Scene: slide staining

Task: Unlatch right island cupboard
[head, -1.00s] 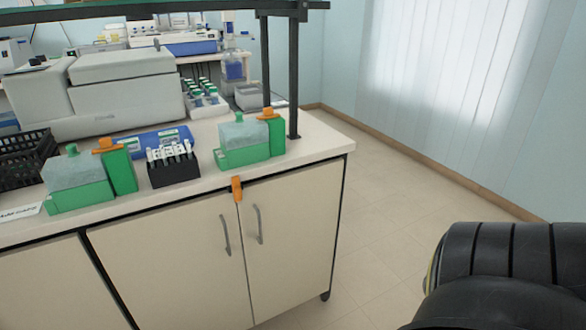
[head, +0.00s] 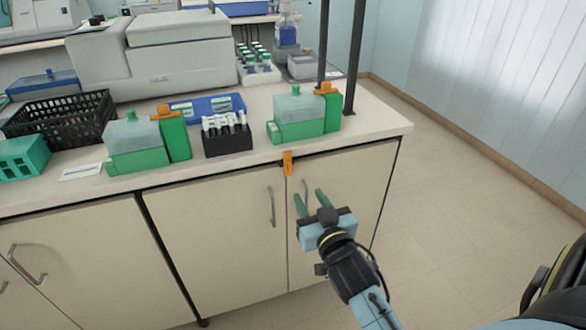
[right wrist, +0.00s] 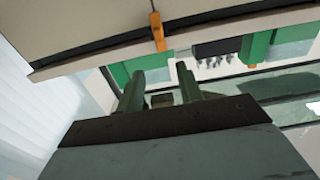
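The right island cupboard has two cream doors, a left door (head: 225,240) and a right door (head: 355,185), both closed. A small orange latch (head: 288,163) sits at the top of the seam between them, just under the counter edge. It also shows at the top of the right wrist view (right wrist: 157,32). Each door has a grey bar handle, the left one (head: 271,207) in clear view and the right one (head: 306,188) partly behind my fingers. My right gripper (head: 311,198) is open and empty, below the latch in the head view. Its green fingers (right wrist: 161,88) are apart. My left gripper is not in view.
The counter (head: 370,125) above carries green-and-grey boxes (head: 300,115), a black rack of tubes (head: 228,140) and a black basket (head: 65,125). Dark posts (head: 353,60) stand at its back right. Open floor (head: 450,220) lies to the right.

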